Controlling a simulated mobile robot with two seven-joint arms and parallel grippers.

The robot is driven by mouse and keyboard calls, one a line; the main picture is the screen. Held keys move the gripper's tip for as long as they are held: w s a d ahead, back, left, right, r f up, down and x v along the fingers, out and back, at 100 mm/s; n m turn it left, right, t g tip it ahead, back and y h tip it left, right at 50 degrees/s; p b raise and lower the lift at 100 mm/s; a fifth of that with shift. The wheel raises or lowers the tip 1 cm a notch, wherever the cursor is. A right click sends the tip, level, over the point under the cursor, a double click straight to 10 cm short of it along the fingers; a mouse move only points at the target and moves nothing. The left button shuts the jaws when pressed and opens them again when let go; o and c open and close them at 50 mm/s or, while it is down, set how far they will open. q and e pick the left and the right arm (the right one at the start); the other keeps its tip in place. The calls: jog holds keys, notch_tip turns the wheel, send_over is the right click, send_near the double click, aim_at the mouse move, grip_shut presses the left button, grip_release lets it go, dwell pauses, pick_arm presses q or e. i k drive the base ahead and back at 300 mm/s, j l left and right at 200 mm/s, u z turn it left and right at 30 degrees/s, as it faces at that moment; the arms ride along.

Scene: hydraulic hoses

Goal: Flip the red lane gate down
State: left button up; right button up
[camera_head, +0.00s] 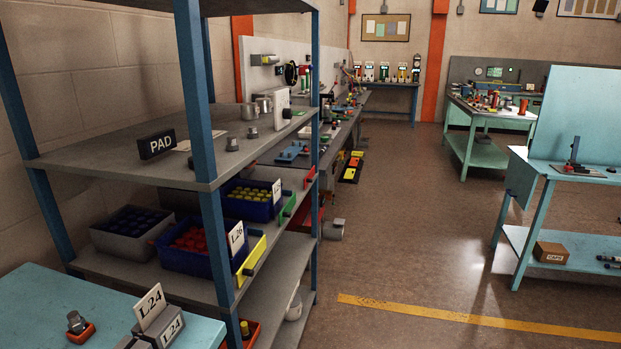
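A small red panel (310,178) shows at the far end of the blue-posted shelf's middle level, partly behind a post. It looks like the red lane gate and seems to stand up, but it is too small to be sure. A green panel (288,208) and a yellow panel (253,257) stand nearer along the same front edge. The yellow one is beside the blue bin of red caps (192,242), the green one beside the blue bin of yellow caps (250,200). Neither of my grippers is in view.
The shelf's top board (110,165) carries a PAD sign (157,144) and several small grey parts. A teal table (45,310) with an L24 sign (150,305) fills the near left. Open floor (400,240) lies right of the shelf, crossed by a yellow line (470,318).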

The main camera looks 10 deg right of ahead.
aim_at(308, 180)
jog(key=i+l+u, duration=0.15)
jog(key=i, duration=0.25)
jog(key=i+l+u, duration=0.1)
jog(key=i+l, duration=0.25)
jog(key=i+l+u, duration=0.15)
jog(key=i+l, duration=0.2)
jog(key=i+l+u, duration=0.15)
jog(key=i+l, duration=0.15)
jog(key=i+l+u, duration=0.1)
jog(key=i+l, duration=0.2)
jog(key=l, duration=0.2)
jog(key=i+l+u, duration=0.15)
jog(key=i+l, duration=0.15)
jog(key=i+l+u, duration=0.1)
jog(key=i+l, duration=0.2)
jog(key=l, duration=0.25)
jog(key=i+l+u, duration=0.15)
jog(key=l, duration=0.35)
jog(key=i, duration=0.1)
